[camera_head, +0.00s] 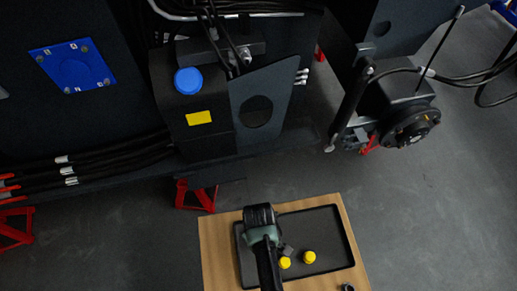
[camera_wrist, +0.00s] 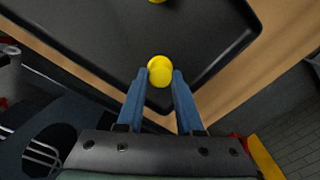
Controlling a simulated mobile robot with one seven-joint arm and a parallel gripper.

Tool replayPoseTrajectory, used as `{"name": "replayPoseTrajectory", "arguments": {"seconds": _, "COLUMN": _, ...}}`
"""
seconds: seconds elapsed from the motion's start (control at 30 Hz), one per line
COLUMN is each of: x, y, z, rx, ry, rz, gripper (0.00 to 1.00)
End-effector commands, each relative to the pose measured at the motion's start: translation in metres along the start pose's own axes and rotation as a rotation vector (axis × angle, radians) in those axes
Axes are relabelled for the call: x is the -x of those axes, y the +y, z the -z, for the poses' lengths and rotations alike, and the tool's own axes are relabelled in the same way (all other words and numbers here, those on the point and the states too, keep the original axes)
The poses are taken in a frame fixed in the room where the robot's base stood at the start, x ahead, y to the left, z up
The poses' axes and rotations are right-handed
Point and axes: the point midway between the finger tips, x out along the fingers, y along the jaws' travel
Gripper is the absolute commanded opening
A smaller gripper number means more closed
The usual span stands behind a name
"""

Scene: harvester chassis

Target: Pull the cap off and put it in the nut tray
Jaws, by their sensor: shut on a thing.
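My gripper (camera_wrist: 160,78) is shut on a yellow cap (camera_wrist: 160,70), which sits between the two blue fingertips in the wrist view. In the head view my gripper (camera_head: 285,254) is over the black nut tray (camera_head: 330,222), with a yellow cap (camera_head: 285,263) at its fingers. I cannot tell whether the held cap touches the tray floor. A second yellow cap (camera_head: 309,257) lies in the tray, and its edge shows at the top of the wrist view (camera_wrist: 157,1).
The tray rests on a wooden board (camera_head: 218,250). The dark chassis stands behind it, with a black tank bearing a blue cap (camera_head: 188,80) and a plate with a round hole (camera_head: 245,90). Red stands (camera_head: 195,195) support it. The tray's right part is clear.

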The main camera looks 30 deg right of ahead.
Motion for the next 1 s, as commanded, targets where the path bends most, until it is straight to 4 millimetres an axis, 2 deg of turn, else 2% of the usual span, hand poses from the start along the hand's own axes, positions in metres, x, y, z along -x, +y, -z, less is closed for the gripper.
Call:
{"name": "replayPoseTrajectory", "arguments": {"seconds": 0.1, "x": -0.0099, "y": 0.0002, "z": 0.0004, "rx": 0.0, "ry": 0.001, "rz": -0.001, "gripper": 0.04}}
{"name": "replayPoseTrajectory", "arguments": {"seconds": 0.47, "x": -0.0112, "y": 0.0002, "z": 0.0001, "rx": 0.0, "ry": 0.0, "rz": 0.0, "gripper": 0.04}}
{"name": "replayPoseTrajectory", "arguments": {"seconds": 0.5, "x": -0.0112, "y": 0.0002, "z": 0.0001, "rx": 0.0, "ry": 0.0, "rz": 0.0, "gripper": 0.42}}
{"name": "replayPoseTrajectory", "arguments": {"seconds": 0.67, "x": -0.0112, "y": 0.0001, "z": 0.0, "rx": 0.0, "ry": 0.0, "rz": 0.0, "gripper": 0.7}}
{"name": "replayPoseTrajectory", "arguments": {"seconds": 1.0, "x": -0.0093, "y": 0.0001, "z": 0.0, "rx": 0.0, "ry": 0.0, "rz": 0.0, "gripper": 0.7}}
